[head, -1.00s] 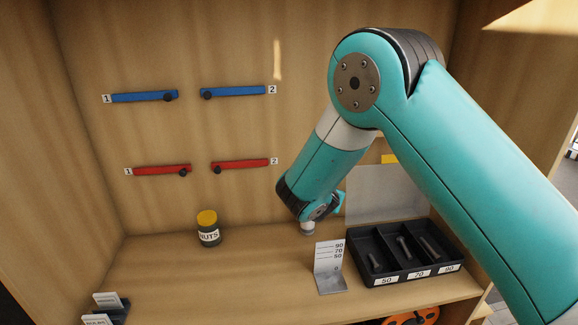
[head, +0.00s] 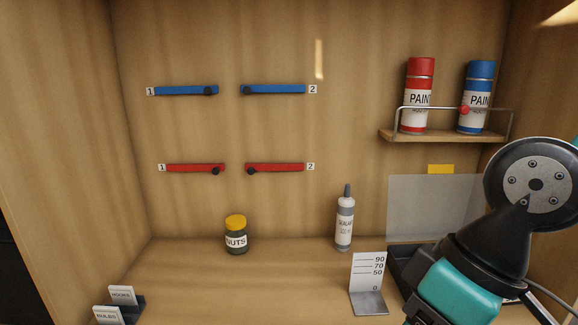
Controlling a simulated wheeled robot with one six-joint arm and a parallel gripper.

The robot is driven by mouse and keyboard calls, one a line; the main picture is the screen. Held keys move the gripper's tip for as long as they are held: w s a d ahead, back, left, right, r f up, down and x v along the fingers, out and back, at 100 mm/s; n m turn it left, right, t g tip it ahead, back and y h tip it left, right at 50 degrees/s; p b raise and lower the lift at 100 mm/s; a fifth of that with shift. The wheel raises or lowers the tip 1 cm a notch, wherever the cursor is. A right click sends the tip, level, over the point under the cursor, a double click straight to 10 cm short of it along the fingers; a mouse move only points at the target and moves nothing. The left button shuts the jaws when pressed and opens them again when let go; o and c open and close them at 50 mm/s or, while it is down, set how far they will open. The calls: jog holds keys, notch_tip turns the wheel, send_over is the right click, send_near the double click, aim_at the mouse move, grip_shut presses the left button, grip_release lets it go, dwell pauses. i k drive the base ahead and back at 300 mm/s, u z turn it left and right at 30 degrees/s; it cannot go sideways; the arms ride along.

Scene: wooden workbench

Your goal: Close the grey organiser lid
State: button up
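The organiser (head: 399,262) is a dark tray at the right of the bench, mostly hidden behind my arm. Its lid (head: 425,208) is a translucent grey panel with a yellow tab (head: 440,169) at its top. The lid stands upright at the tray's back edge, open. My arm covers the lid's lower right part and most of the tray's compartments. My gripper is not visible; only arm links show, in front of the tray.
A measuring stand (head: 367,285) is just left of the tray. A sealant bottle (head: 344,222) and a nuts jar (head: 236,236) stand farther left. A shelf (head: 440,136) holding a red (head: 418,95) and a blue paint can (head: 477,97) is above the lid. The bench's middle is clear.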

aim_at(432, 169)
jog(key=z, duration=0.55)
jog(key=k, duration=0.4)
jog(key=z, duration=0.3)
jog(key=i, duration=1.05)
jog(key=u, duration=0.35)
